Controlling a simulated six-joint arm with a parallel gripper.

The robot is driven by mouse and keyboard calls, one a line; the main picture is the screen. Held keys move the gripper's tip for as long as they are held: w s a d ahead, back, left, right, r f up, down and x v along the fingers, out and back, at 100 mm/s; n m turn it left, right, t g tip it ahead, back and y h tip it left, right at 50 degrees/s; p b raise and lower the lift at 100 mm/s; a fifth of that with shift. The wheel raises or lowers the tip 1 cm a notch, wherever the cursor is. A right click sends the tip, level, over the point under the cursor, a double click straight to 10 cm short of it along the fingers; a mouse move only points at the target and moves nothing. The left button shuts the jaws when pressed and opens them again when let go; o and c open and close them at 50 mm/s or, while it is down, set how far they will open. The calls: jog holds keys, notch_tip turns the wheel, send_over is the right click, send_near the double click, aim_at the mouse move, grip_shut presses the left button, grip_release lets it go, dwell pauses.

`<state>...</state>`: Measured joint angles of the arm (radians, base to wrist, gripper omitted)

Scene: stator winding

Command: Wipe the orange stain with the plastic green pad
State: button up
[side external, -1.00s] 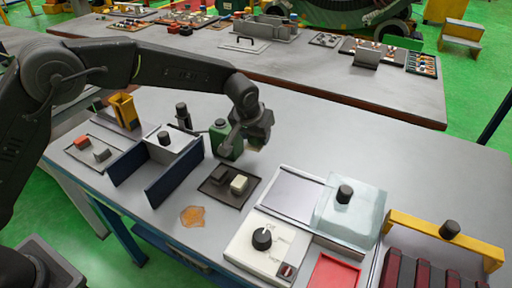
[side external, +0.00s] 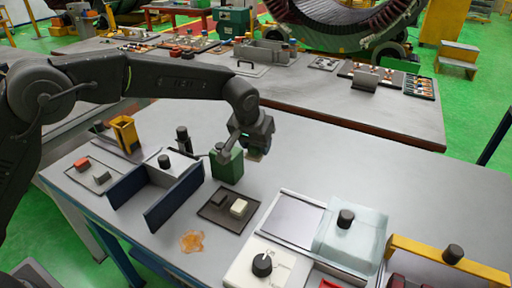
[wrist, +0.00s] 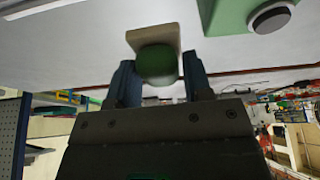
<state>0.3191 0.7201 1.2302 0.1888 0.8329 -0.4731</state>
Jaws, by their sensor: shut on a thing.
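The orange stain (side external: 192,241) is a flat, uneven patch on the grey table, near its front edge in the side view.
A dark tray (side external: 212,222) with a dark block and a cream block (side external: 239,207) lies between gripper and stain. Blue upright panels (side external: 172,200) stand left of the stain, a white box with a black knob (side external: 262,265) right.

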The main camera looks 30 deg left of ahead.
aim_at(213, 244)
notch_tip(213, 244, up, 4)
jog(key=shift+f, duration=0.1)
jog(key=s+a, duration=0.4)
jog(key=s, duration=0.8)
jog(key=s+a, duration=0.4)
jog(key=s, duration=0.8)
jog(key=shift+w+d+f, duration=0.15)
jog(key=shift+f, duration=3.35)
jog(key=shift+w+d+f, duration=0.1)
jog(key=shift+w+f, duration=0.05)
jog(key=shift+f, duration=3.3)
jog(key=shift+d+f, duration=0.45)
jog(key=shift+f, duration=0.3)
jog(key=shift+d, duration=3.35)
jog(key=shift+a+r, duration=0.1)
jog(key=shift+a, duration=3.8)
jog(key=shift+w+d, duration=0.4)
jog(key=shift+d, duration=3.55)
jog(key=shift+a, duration=3.95)
notch_tip(213, 244, up, 8)
